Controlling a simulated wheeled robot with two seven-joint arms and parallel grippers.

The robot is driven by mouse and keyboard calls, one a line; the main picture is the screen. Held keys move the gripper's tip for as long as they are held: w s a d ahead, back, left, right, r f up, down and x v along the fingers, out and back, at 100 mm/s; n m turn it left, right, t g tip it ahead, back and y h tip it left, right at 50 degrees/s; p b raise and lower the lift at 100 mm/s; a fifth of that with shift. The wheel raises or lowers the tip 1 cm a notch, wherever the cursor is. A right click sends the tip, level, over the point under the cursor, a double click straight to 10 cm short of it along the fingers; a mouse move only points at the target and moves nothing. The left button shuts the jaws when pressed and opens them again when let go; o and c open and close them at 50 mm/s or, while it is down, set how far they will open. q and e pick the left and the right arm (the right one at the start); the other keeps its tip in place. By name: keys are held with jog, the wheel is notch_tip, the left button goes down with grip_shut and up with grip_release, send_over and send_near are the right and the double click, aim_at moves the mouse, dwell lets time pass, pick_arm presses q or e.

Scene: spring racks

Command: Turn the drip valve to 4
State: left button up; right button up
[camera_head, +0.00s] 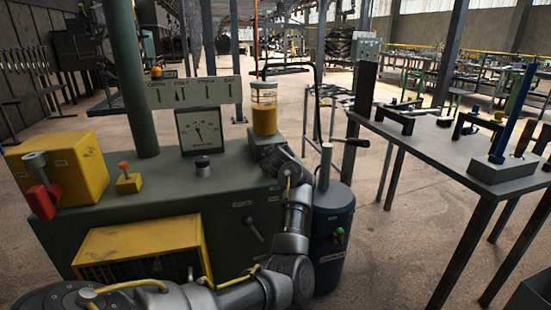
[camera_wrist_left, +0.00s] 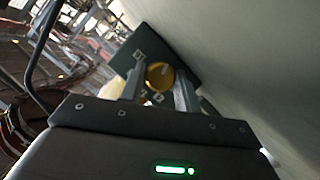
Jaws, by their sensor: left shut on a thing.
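In the left wrist view, a yellow round knob (camera_wrist_left: 159,75), which looks like the drip valve, sits between the fingers of my left gripper (camera_wrist_left: 160,88). The gripper is shut on it. A dark plate (camera_wrist_left: 184,47) is directly behind the knob. In the head view my left arm reaches to the grey block (camera_head: 266,141) under the amber oil cup (camera_head: 264,116) at the bench's right end. My wrist hides the knob there. Its number marks and setting cannot be read. My right gripper is not in view.
The green bench (camera_head: 150,190) carries a dial gauge (camera_head: 201,130), a black knob (camera_head: 202,167), a yellow box with a red lever (camera_head: 42,201) and a small orange-topped switch (camera_head: 127,180). A blue cylinder (camera_head: 333,225) stands close right of my arm. A dark table (camera_head: 440,150) is farther right.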

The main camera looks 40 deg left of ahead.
pick_arm(q)
jog(key=shift+n, duration=0.4)
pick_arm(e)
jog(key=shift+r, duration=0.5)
pick_arm(q)
jog(key=o, duration=1)
jog(key=shift+s+d, duration=0.1)
jog(key=p+v, duration=0.3)
jog(key=v, duration=0.6)
jog(key=shift+s+d+r, duration=0.1)
jog(key=shift+s+d, duration=0.05)
jog(key=shift+s, duration=0.2)
jog(key=shift+s+d, duration=0.25)
jog(key=shift+s, duration=0.1)
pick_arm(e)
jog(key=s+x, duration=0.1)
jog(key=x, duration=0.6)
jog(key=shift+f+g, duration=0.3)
